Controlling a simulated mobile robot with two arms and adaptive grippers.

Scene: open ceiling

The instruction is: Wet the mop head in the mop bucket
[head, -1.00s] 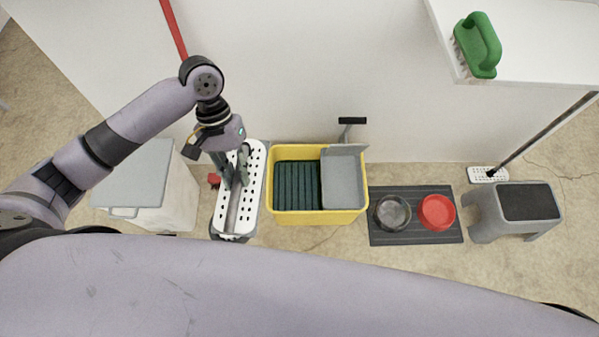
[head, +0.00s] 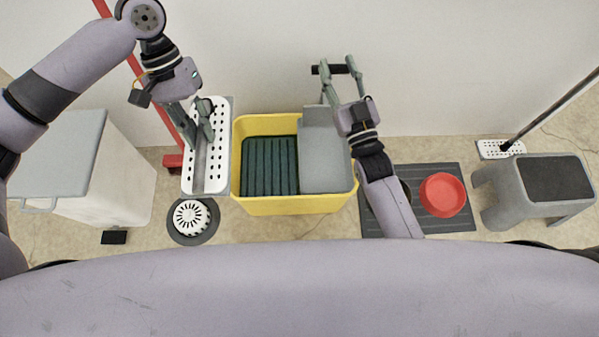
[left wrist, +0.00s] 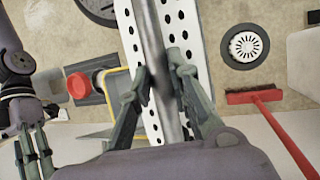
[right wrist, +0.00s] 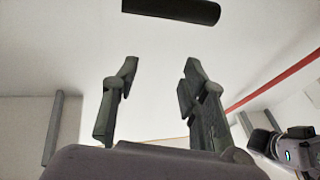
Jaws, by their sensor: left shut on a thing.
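The mop head (head: 216,165) is a long white perforated plate with a grey edge, left of the yellow mop bucket (head: 285,206) and apart from it in the head view. My left gripper (head: 197,132) is shut on the mop's grey pole (left wrist: 150,35), with the white plate behind it in the left wrist view. The bucket has dark ribbed slats (head: 270,165) and a grey wringer (head: 322,150) with a black handle bar (head: 319,69). My right gripper (head: 342,78) is open and empty near this bar, which lies beyond its fingertips in the right wrist view (right wrist: 170,11).
A floor drain (head: 192,219) lies below the mop head. A white bin (head: 110,170) and red broom (head: 173,161) are at left. A mat with a red bowl (head: 442,194), a grey stool (head: 500,190) and another mop (head: 500,148) stand at right.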

